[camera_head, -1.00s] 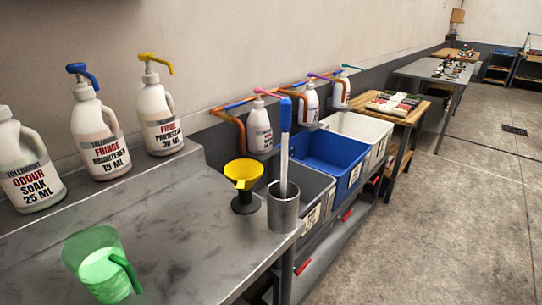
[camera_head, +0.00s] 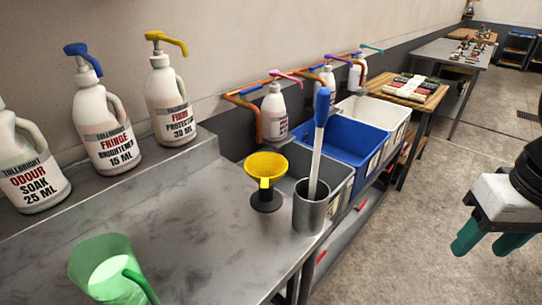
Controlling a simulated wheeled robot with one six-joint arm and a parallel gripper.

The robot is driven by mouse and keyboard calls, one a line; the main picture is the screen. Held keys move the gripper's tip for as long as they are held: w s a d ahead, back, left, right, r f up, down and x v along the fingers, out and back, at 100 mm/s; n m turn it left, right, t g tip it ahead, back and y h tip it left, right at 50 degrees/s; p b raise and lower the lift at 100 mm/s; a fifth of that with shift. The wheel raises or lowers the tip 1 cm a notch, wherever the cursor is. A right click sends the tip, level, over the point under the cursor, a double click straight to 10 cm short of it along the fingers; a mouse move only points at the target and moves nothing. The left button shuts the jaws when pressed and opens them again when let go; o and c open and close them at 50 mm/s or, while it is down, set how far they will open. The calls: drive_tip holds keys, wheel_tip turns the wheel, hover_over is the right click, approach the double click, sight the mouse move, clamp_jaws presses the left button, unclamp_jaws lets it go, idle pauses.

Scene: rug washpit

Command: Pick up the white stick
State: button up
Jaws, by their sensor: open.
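A white stick (camera_head: 317,160) with a blue top (camera_head: 322,106) stands in a grey metal cup (camera_head: 309,210) near the right edge of the steel bench (camera_head: 210,232). It leans slightly to the right, and its lower end is hidden inside the cup. My gripper (camera_head: 483,241), with green fingers, is at the right edge of the view, over the floor and well to the right of the cup. Its fingers are apart and nothing shows between them. Part of it is cut off by the frame.
A yellow funnel (camera_head: 266,165) on a black base stands just left of the cup. A green jug (camera_head: 108,268) is at the front left. White pump bottles (camera_head: 103,130) line the back ledge. Grey, blue (camera_head: 345,145) and white bins stand behind the cup. Floor (camera_head: 420,245) is clear at right.

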drive_tip(key=w+a+r+n, duration=0.2)
drive_tip(key=w+a+r, duration=0.8)
drive_tip(key=w, duration=0.2)
wheel_tip(320, 180, up, 5)
drive_tip(key=n+g, duration=0.1)
drive_tip(key=n, duration=0.1)
hover_over(321, 118)
drive_tip(key=shift+w+d, duration=0.1)
drive_tip(key=shift+w, duration=0.2)
drive_tip(key=shift+a+f, duration=0.15)
drive_tip(key=shift+a, duration=0.05)
drive_tip(key=shift+f, duration=0.35)
drive_tip(key=f, duration=0.6)
drive_tip(key=shift+w+d+f, duration=0.2)
drive_tip(key=shift+w+f, duration=0.05)
drive_tip(key=shift+f, duration=0.05)
clamp_jaws()
